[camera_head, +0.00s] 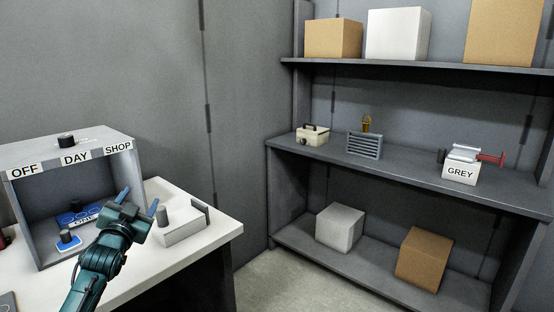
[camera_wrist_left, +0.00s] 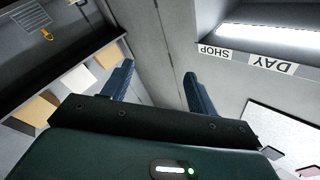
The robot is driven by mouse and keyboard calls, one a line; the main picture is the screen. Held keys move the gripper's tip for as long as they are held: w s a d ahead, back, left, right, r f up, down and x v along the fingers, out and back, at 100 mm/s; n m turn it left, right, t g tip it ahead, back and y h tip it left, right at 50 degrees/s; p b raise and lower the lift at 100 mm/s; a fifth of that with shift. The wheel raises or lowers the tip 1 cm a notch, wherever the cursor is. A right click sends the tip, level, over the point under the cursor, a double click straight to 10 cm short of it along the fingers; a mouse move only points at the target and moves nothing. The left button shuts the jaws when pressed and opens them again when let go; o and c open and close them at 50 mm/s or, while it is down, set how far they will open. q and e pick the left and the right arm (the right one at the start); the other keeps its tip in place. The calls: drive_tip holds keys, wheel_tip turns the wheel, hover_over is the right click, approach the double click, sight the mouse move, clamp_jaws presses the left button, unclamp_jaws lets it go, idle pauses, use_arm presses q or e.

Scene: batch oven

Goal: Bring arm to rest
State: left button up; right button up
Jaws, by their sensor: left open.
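My left gripper (camera_head: 138,198) is open, with nothing seen between its fingers. It is in front of the open grey box (camera_head: 130,158) labelled OFF, DAY and SHOP, near its right side. In the left wrist view my two blue fingers (camera_wrist_left: 157,80) stand wide apart, with the wall and floor behind them. The box's SHOP and DAY labels (camera_wrist_left: 245,58) show at the upper right there. My right gripper is in neither view.
A white block with a dark knob (camera_head: 185,232) sits on the white table (camera_head: 218,229) close to my left gripper. A dark knob (camera_head: 67,140) is on the box top. Shelves (camera_head: 400,170) at the right hold boxes and small items. Floor between is clear.

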use_arm(q)
drive_tip(key=s+d+f+n+g, duration=0.1)
drive_tip(key=s+d+f+g, duration=0.2)
drive_tip(key=f, duration=0.4)
drive_tip(key=s+d+f+g+h, duration=0.1)
drive_tip(key=s+d+f, duration=0.2)
drive_tip(key=s+f, duration=0.35)
drive_tip(key=s+d+f+n+g, duration=0.1)
drive_tip(key=s+d+f, duration=0.25)
drive_tip(key=f, duration=0.45)
drive_tip(key=s+d+f+g+h, duration=0.1)
drive_tip(key=s+d+f, duration=0.2)
drive_tip(key=s, duration=0.6)
drive_tip(key=s+d+f+g+h, duration=0.1)
drive_tip(key=s+d+f, duration=0.2)
drive_tip(key=s, duration=0.5)
drive_tip(key=s+d+f+g+h, duration=0.1)
drive_tip(key=s+d+f+g, duration=0.1)
drive_tip(key=s, duration=0.7)
drive_tip(key=shift+s+d+f, duration=0.3)
drive_tip(key=shift+d+f, duration=0.2)
drive_tip(key=shift+d, duration=0.75)
